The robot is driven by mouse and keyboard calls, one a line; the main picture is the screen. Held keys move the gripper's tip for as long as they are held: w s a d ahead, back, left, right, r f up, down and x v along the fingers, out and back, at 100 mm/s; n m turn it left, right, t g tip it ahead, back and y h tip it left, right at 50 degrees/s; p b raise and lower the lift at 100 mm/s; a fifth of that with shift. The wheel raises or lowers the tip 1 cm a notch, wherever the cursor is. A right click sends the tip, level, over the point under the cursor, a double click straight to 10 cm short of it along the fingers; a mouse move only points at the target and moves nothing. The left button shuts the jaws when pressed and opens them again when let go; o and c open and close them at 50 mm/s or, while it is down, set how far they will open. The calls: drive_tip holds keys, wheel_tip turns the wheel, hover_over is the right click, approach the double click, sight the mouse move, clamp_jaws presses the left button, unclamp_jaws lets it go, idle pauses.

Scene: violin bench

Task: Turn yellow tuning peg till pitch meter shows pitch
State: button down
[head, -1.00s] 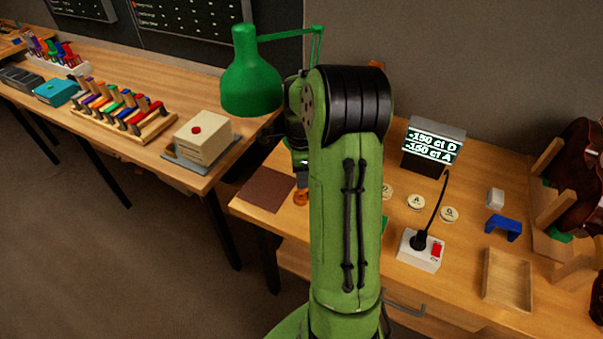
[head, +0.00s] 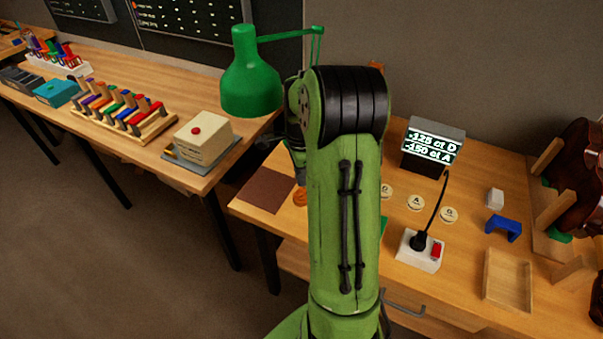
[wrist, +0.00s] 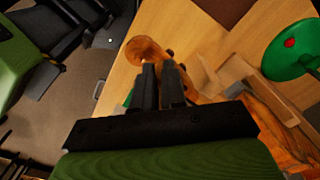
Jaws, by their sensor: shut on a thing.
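The pitch meter (head: 433,145) stands at the back of the bench in the head view. Its screen reads -125 ct D and -150 ct A. In the wrist view my gripper (wrist: 162,70) has its two fingers close together at the violin's pegbox, just below the orange-brown scroll (wrist: 146,50). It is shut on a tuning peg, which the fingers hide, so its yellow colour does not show. Dark peg ends show beside the fingers. In the head view my arm covers the gripper and most of this violin; only the scroll (head: 300,197) shows.
A white box with a red switch (head: 420,250), an empty wooden tray (head: 508,280) and a blue block (head: 503,228) lie on the right of the bench. A green lamp (head: 252,80) hangs left of my arm. Dark violins (head: 580,165) rest at the far right.

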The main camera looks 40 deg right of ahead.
drive_tip(key=n, duration=0.5)
drive_tip(key=shift+s+n, duration=0.15)
drive_tip(key=shift+n, duration=0.15)
idle(0.4)
drive_tip(key=c, duration=1.2)
unclamp_jaws()
wheel_tip(320, 180, up, 16)
drive_tip(key=shift+f+p, duration=0.1)
drive_tip(key=shift+p, duration=1.05)
